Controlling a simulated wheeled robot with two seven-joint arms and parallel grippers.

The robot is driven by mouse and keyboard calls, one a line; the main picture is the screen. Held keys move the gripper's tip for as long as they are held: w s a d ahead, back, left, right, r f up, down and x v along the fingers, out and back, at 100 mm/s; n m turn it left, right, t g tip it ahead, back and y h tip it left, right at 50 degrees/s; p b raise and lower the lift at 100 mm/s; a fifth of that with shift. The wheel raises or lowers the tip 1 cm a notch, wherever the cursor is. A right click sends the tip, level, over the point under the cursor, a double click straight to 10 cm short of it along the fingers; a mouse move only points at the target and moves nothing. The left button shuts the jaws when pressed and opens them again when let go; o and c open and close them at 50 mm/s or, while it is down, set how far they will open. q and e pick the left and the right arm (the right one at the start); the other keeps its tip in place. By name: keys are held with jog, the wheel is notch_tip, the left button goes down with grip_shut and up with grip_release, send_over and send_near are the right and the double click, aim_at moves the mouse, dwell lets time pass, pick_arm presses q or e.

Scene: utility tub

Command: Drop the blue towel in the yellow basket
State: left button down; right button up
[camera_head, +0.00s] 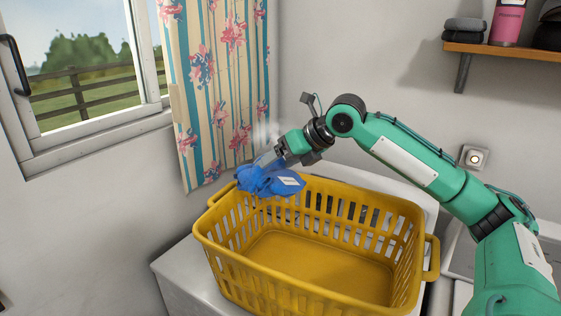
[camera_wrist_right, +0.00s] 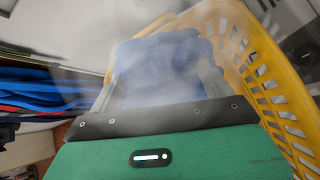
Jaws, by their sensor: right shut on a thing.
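The yellow basket (camera_head: 300,262) stands on a white surface in the head view and looks empty inside. Its slotted wall also shows in the right wrist view (camera_wrist_right: 265,75). The crumpled blue towel (camera_head: 266,183), with a small white label, is at the basket's far left rim in the head view. It shows blurred between the fingers in the right wrist view (camera_wrist_right: 165,72). My right gripper (camera_head: 268,161) is shut on the towel, above the rim. I cannot tell whether the towel touches the rim. My left gripper is in neither view.
A striped floral curtain (camera_head: 213,90) hangs close behind the right gripper, beside a window (camera_head: 80,75). A shelf (camera_head: 510,50) with folded grey cloth and a pink container is on the wall at the upper right. The white top (camera_head: 178,270) is bare left of the basket.

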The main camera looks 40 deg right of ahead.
jog(key=o, duration=1.1)
jog(key=shift+o, duration=0.2)
pick_arm(q)
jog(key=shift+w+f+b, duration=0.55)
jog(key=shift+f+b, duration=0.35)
jog(key=shift+b, duration=0.35)
pick_arm(e)
jog(key=v, duration=1.3)
jog(key=shift+s+r, duration=0.2)
jog(key=shift+r, duration=0.1)
jog(key=shift+d, duration=0.15)
